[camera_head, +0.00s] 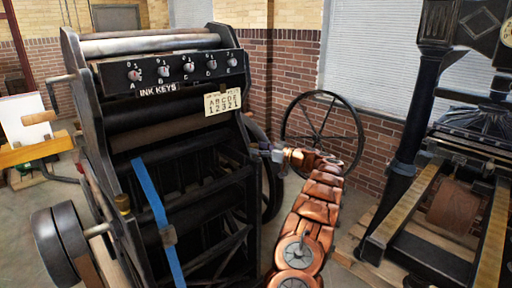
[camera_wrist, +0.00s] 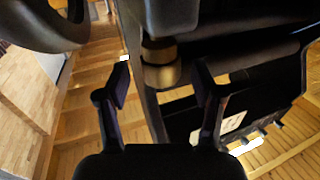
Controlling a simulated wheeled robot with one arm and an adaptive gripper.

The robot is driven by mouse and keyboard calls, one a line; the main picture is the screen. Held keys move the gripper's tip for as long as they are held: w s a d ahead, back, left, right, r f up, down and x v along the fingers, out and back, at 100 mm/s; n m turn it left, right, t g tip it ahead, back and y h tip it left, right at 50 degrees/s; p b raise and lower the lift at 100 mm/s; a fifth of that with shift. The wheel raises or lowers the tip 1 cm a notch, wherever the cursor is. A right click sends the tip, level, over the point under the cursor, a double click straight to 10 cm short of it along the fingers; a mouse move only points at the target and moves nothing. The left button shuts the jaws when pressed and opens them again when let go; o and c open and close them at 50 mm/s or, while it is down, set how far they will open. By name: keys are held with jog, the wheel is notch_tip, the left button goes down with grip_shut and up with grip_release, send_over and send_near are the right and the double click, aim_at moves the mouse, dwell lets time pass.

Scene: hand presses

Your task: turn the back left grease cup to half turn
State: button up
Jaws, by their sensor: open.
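In the wrist view a brass grease cup (camera_wrist: 161,68) sits on the dark frame of the black press, between and slightly beyond my fingertips. My gripper (camera_wrist: 162,86) is open, one finger on each side of the cup, with a gap visible at the left; contact on the right cannot be told. In the head view my gripper (camera_head: 268,152) is at the right side of the press (camera_head: 185,125), its fingers mostly hidden by the frame. Another brass cup (camera_head: 123,204) shows at the press's near left. Which corner the cup at my gripper belongs to cannot be confirmed.
The press carries a row of ink keys (camera_head: 190,68) and a lettered card (camera_head: 222,102). A large spoked wheel (camera_head: 322,130) stands behind my arm. A second press (camera_head: 440,190) stands at the right. A dark roller or wheel (camera_wrist: 45,25) fills the wrist view's upper left.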

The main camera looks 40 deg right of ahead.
jog(key=shift+w+a, duration=0.2)
jog(key=shift+w, duration=0.3)
jog(key=c, duration=1.1)
jog(key=shift+c, duration=0.2)
jog(key=b, duration=0.2)
jog(key=shift+f+b, duration=0.3)
jog(key=shift+b, duration=0.05)
